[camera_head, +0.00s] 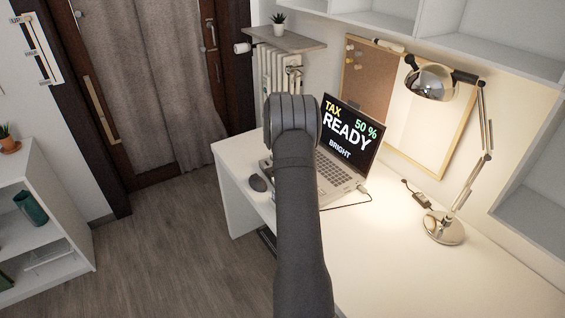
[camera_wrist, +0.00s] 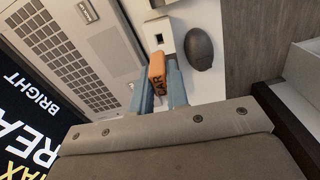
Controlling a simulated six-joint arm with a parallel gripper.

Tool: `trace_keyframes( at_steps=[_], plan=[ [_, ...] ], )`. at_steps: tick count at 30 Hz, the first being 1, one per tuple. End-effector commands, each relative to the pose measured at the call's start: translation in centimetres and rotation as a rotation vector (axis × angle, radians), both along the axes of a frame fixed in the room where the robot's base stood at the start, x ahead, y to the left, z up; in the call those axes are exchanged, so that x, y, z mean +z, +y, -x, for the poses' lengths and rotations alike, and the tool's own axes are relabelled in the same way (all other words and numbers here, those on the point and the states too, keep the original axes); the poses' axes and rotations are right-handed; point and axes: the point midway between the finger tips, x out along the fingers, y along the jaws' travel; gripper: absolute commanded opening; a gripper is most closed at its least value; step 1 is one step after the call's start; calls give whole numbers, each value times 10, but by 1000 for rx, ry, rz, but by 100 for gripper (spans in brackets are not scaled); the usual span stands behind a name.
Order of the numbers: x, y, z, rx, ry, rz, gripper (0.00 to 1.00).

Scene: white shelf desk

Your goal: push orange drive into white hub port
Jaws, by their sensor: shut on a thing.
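In the wrist view, my gripper (camera_wrist: 160,78) has its two blue fingers shut on the orange drive (camera_wrist: 157,68), one on each side. The drive carries dark lettering, and its far end points at the white hub (camera_wrist: 158,27). The hub has a dark port on its near face, just beyond the drive's tip. I cannot tell whether the tip touches the hub. In the head view my arm hides the gripper and the drive.
The open laptop (camera_head: 345,138) stands close beside the gripper; its keyboard (camera_wrist: 68,45) is at left in the wrist view. A dark mouse (camera_wrist: 199,47) lies right of the hub. The lamp (camera_head: 444,228) stands farther right on the white desk (camera_head: 400,275).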

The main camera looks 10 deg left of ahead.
Motion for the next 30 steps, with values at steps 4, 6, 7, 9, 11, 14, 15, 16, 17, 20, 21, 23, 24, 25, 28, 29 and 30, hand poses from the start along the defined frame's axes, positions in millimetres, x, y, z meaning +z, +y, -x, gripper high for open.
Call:
trace_keyframes(
  at_steps=[4, 6, 7, 9, 11, 14, 15, 16, 17, 20, 21, 23, 24, 25, 28, 29, 30],
  plan=[
    [0, 2, -4, -2, -1, -1, 0],
    [0, 2, -4, -2, -1, -1, 0],
    [0, 2, -4, -2, 0, 0, 0],
    [0, 2, -4, -2, 0, 0, 0],
    [0, 2, -4, -2, 0, 0, 0],
    [0, 2, -4, -2, 0, 0, 0],
    [-1, 2, -4, -2, 0, 0, 0],
    [-2, 2, -4, -2, 0, 0, 0],
    [-2, 2, -4, -2, 0, 0, 0],
    [-6, 2, -4, -2, 1, 0, 0],
    [-8, 2, -3, -2, 1, 0, 0],
    [-12, 2, -3, -2, 1, 0, 0],
    [-15, 2, -3, -2, 1, 0, 0],
    [-18, 2, -4, -2, 1, 0, 0],
    [-28, 2, -3, -2, 2, 1, 0],
    [-31, 1, -3, -2, 3, 1, 0],
    [-35, 1, -3, -2, 2, 1, 0]
  ],
)
